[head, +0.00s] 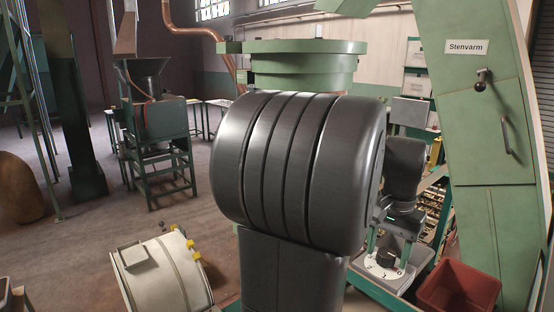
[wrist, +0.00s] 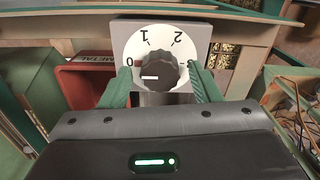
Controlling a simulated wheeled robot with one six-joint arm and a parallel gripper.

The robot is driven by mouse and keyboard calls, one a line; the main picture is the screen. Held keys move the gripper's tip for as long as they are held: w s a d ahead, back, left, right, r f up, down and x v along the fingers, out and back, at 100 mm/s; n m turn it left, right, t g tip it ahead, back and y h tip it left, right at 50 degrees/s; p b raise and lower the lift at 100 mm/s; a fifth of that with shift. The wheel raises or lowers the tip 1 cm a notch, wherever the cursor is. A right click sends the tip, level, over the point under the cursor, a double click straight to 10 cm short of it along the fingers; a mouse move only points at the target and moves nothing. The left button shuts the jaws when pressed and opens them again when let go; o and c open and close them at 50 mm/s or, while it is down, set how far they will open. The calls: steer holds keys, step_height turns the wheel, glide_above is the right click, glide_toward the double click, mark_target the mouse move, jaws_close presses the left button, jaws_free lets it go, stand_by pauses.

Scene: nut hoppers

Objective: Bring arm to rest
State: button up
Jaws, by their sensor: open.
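My gripper (wrist: 162,84) is open, with its green fingers on either side of a black dial knob (wrist: 165,66) in the wrist view. The knob sits on a pale grey box marked 0, 1, 2 and a partly hidden further mark. Its white line points left, near the 0. The fingers appear apart from the knob, with nothing held between them. In the head view my gripper (head: 390,245) is at the right, pointing down over the dial box (head: 384,270). My large dark arm joint fills the middle of that view and hides part of the scene.
A red bin (head: 458,290) stands right of the dial box; it also shows in the wrist view (wrist: 84,82). A green machine labelled Stenvarm (head: 480,130) rises at the right. A cream drum (head: 165,275) is at the lower left. Open floor lies at the left.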

steer(key=m+b, duration=0.2)
steer(key=m, duration=0.3)
steer(key=shift+f+m+b, duration=0.1)
steer(key=shift+m+b, duration=0.3)
steer(key=shift+s+m+b, duration=0.1)
steer(key=shift+m+b, duration=0.5)
steer(key=shift+m, duration=0.6)
